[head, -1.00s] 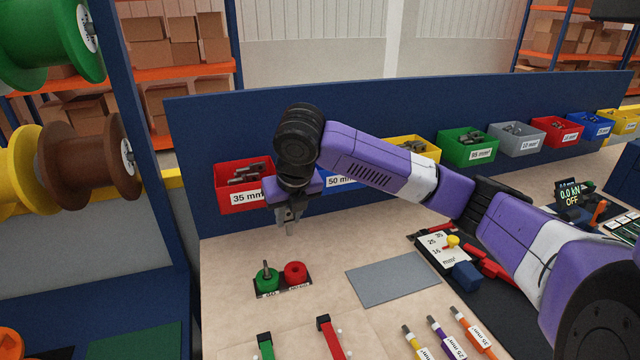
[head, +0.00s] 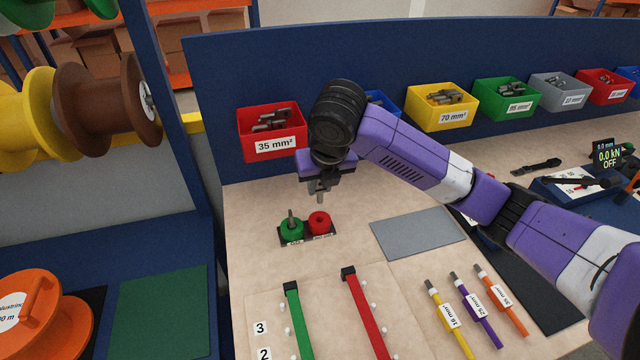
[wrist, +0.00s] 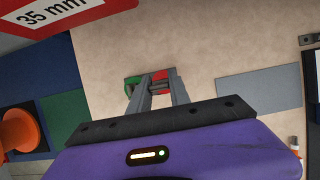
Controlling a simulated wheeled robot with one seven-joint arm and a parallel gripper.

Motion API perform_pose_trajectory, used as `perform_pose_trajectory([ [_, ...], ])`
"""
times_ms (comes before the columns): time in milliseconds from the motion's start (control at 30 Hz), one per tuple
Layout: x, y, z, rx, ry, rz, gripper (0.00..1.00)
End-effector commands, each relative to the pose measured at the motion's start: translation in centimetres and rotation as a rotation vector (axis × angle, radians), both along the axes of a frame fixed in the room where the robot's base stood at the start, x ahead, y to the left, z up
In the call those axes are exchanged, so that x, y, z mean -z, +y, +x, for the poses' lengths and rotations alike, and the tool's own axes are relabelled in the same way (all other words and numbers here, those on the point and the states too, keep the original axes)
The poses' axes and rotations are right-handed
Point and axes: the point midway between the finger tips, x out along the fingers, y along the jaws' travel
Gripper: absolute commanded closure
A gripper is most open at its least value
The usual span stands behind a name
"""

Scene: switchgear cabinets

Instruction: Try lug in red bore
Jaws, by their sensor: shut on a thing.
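My gripper (head: 322,190) points down and is shut on a small grey lug (head: 322,199), just above the red bore block (head: 319,224). The lug's lower end looks close to the red block's top; I cannot tell whether it touches or has entered. The green bore block (head: 291,229) stands beside it on the same dark base, with a grey pin or lug upright in it. In the wrist view my fingers (wrist: 158,92) reach toward the red block (wrist: 166,74) and green block (wrist: 132,82); the lug is hard to make out there.
A red 35 mm² bin (head: 272,145) of lugs stands at the back, near my gripper. A grey mat (head: 418,234) lies right of the blocks. Green (head: 299,320) and red (head: 369,315) strips and several cable pieces (head: 475,310) lie in front.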

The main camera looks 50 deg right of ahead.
Motion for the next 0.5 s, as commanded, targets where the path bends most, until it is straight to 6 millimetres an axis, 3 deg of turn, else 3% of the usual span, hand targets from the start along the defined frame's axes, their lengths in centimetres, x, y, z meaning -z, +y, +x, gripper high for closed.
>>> perform_pose_trajectory([
  [500,2.8,0.0,0.0,0.0,0.0,0.0,1.0],
])
